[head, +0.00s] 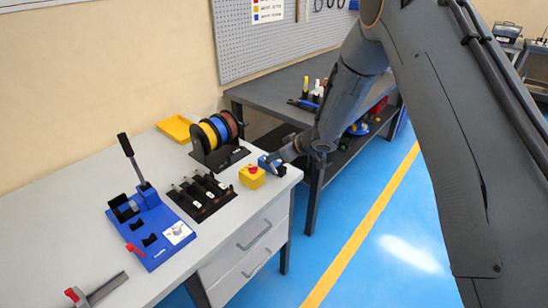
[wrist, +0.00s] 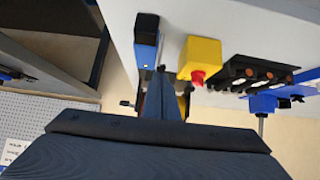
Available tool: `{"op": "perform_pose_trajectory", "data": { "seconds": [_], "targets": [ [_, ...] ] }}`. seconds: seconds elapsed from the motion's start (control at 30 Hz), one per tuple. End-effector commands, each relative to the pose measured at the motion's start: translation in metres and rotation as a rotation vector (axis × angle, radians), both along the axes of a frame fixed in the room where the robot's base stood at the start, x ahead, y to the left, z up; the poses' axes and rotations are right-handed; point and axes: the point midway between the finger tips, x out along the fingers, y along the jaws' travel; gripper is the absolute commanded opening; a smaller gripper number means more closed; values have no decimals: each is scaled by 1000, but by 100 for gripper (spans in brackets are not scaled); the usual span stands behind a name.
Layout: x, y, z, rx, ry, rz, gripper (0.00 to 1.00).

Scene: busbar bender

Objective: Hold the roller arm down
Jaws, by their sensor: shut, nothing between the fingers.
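The blue bender (head: 150,222) stands on the left part of the grey bench in the head view. Its roller arm (head: 131,160), a lever with a black grip, stands up and leans slightly left. In the wrist view part of the blue bender (wrist: 272,101) shows at the right edge, with its lever partly in view. My gripper (head: 268,165) is at the bench's right end, far from the lever, beyond the tool rack and yellow box. In the wrist view my gripper (wrist: 161,98) is shut and empty.
A yellow box with a red button (head: 252,177) and a black tool rack (head: 201,196) lie between gripper and bender. A spool stand (head: 216,135) and yellow tray (head: 175,128) are behind. A blue-and-black device (wrist: 147,42) is close to my fingers. A red-handled clamp (head: 95,290) lies front left.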

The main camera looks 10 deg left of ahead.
Motion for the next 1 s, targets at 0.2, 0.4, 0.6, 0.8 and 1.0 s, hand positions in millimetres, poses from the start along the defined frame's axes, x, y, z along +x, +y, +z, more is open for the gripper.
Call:
{"op": "perform_pose_trajectory", "data": {
  "seconds": [0.2, 0.4, 0.6, 0.8, 1.0],
  "targets": [
    [0, 0, 0, -1, 1, 0, 0],
    [0, 0, 1, -1, 1, 0, 0],
    [-1, 0, 10, 0, 0, 0, 0],
    [0, 0, 17, 0, 1, -1, 0],
    [0, 0, 16, 0, 0, 0, 0]
  ]
}}
